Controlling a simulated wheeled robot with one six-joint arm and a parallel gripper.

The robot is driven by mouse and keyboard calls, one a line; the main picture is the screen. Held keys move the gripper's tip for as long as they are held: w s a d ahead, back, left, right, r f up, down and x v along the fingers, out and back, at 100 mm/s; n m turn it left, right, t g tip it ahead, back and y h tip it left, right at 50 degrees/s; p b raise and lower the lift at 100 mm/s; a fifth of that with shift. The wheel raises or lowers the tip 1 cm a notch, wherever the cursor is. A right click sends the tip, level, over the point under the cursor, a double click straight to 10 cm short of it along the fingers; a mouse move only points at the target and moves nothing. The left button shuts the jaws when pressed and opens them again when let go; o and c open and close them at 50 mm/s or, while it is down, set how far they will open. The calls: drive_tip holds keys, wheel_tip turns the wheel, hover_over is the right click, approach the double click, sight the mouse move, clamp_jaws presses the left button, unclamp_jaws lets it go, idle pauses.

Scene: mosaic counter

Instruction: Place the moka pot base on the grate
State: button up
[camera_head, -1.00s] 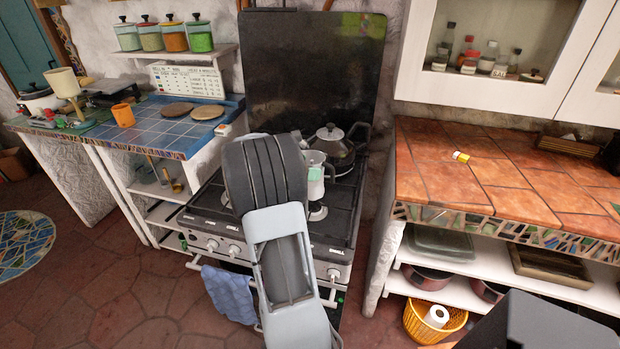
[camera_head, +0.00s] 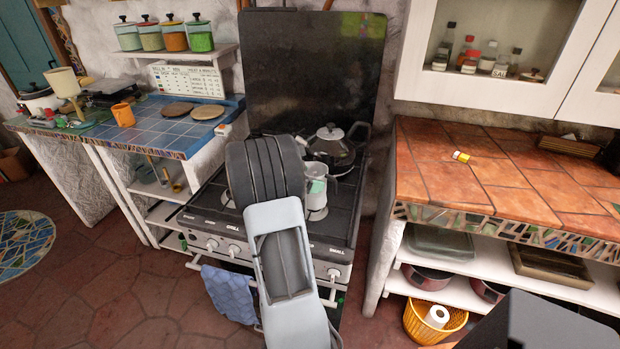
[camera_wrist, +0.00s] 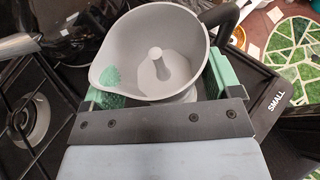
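The grey moka pot part (camera_wrist: 185,50) fills the top middle of the wrist view. It has a spout at left, a central post inside and a dark handle at upper right. My gripper (camera_wrist: 163,88) has green fingers on both sides of it and appears shut on it. In the head view the pot (camera_head: 314,171) is upright over the front right of the stove, with one green finger (camera_head: 316,187) in front. The black grate (camera_head: 338,222) lies beneath; a burner (camera_head: 317,213) shows just below the pot. Whether the pot's bottom touches the grate is hidden.
A dark kettle (camera_head: 331,146) stands close behind on the stove. Another burner (camera_wrist: 35,120) is bare at left in the wrist view. The raised black lid (camera_head: 310,70) backs the stove. A tiled counter (camera_head: 470,175) is at right, a blue-tiled one (camera_head: 165,130) at left.

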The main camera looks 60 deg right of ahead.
drive_tip(key=shift+o, duration=1.3)
drive_tip(key=shift+w+a+r, duration=0.15)
drive_tip(key=shift+a+r, duration=0.05)
drive_tip(key=shift+r, duration=0.15)
drive_tip(key=v, duration=1.2)
drive_tip(key=s+a+m+t+y, duration=0.2)
drive_tip(key=a+m+t+y, duration=0.1)
drive_tip(key=a, duration=0.7)
drive_tip(key=s+a+f+m+t+y, duration=0.1)
drive_tip(key=a+m+y, duration=0.4)
drive_tip(key=a, duration=0.6)
drive_tip(key=s+a+f+m+t+y, duration=0.1)
drive_tip(key=s+a+m+t+y, duration=0.3)
drive_tip(key=a, duration=0.7)
drive_tip(key=shift+m+t, duration=0.3)
drive_tip(key=shift+t, duration=0.5)
drive_tip(key=shift+a, duration=0.15)
